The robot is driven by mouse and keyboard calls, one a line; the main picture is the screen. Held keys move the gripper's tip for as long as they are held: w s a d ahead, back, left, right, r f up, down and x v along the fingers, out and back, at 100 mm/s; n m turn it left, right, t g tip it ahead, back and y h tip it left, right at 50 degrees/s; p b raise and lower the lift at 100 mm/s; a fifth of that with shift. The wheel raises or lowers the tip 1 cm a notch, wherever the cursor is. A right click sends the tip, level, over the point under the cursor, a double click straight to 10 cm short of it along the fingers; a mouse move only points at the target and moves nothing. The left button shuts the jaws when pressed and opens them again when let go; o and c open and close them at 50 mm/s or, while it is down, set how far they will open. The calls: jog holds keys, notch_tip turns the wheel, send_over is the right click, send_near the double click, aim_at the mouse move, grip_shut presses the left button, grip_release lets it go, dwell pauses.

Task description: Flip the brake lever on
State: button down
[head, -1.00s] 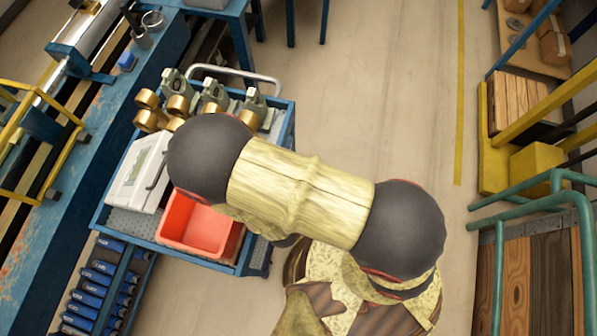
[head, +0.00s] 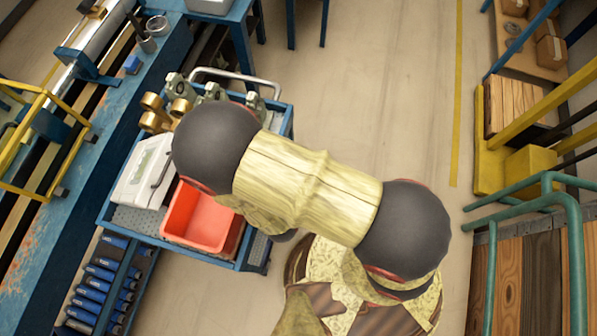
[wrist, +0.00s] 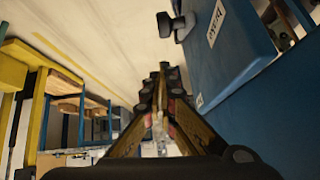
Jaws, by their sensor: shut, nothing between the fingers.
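A blue box or panel (wrist: 232,62) fills the upper right of the wrist view. It carries a white label (wrist: 216,24) with dark letters that look like "BRAKE", turned around. A dark lever-like part with a knob (wrist: 178,25) sticks out from the panel's left edge; I take it to be the brake lever. My gripper (wrist: 164,70) is shut and empty, its fingers meeting below the dark part in the picture and apart from it. In the head view my arm hides the gripper, and I cannot make out the lever there.
A blue cart (head: 125,220) holds a red bin (head: 200,215), a white case (head: 147,170) and brass-ended meters (head: 180,108). A long blue bench (head: 80,150) runs along the left. Yellow and green rails (head: 575,215) stand at the right. The floor (head: 385,100) between is clear.

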jog(key=s+f+p+v, duration=0.1)
jog(key=p+v, duration=0.1)
jog(key=v, duration=0.6)
jog(key=shift+s+a, duration=0.2)
jog(key=shift+a, duration=0.1)
jog(key=shift+f, duration=0.1)
